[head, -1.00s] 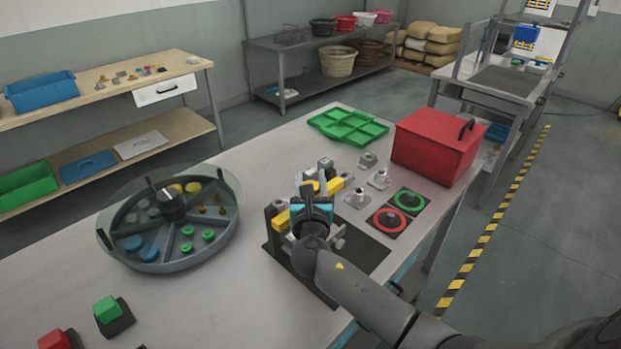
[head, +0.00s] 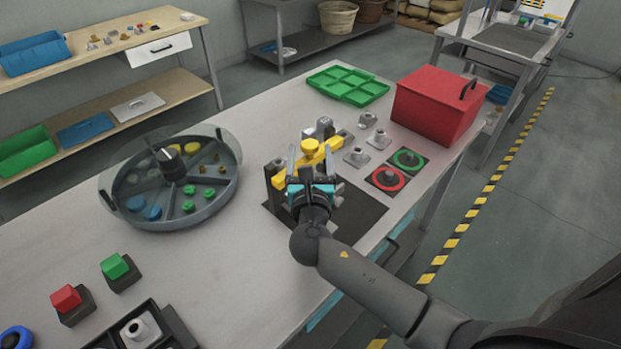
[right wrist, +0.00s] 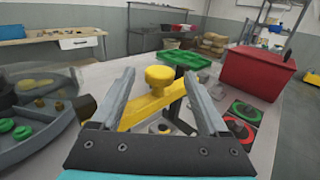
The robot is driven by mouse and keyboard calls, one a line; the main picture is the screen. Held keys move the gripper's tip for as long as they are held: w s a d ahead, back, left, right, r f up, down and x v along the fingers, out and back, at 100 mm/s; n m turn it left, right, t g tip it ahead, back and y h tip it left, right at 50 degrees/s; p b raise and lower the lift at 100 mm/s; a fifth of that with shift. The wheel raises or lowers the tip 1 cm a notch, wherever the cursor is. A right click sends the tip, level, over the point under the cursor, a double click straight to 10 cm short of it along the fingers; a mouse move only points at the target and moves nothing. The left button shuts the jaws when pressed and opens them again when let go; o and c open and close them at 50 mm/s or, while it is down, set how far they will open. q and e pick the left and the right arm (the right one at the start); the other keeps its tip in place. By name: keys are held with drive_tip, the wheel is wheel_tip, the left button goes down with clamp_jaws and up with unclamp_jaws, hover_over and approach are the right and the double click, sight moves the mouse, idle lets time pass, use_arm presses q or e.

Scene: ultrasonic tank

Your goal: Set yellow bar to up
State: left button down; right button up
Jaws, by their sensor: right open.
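The yellow bar (head: 322,153) has a round yellow knob (head: 310,146) on it and is mounted on a dark base plate (head: 355,217) on the table. In the right wrist view the bar (right wrist: 141,112) runs slanted, its knob (right wrist: 159,78) standing up between the fingers. My right gripper (head: 309,160) is open, with one finger on each side of the knob and bar. I cannot tell whether either finger touches them. Part of the bar and its mount is hidden behind my right gripper. My left gripper is not in view.
A round divided tray (head: 180,218) with a clear lid stands left. A red box (head: 430,106), a green tray (head: 350,85) and small metal fittings (head: 356,157) are behind and right. Red and green buttons (head: 115,267) are front left. The table between tray and base plate is clear.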

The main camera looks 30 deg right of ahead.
drive_tip(key=v, duration=0.9)
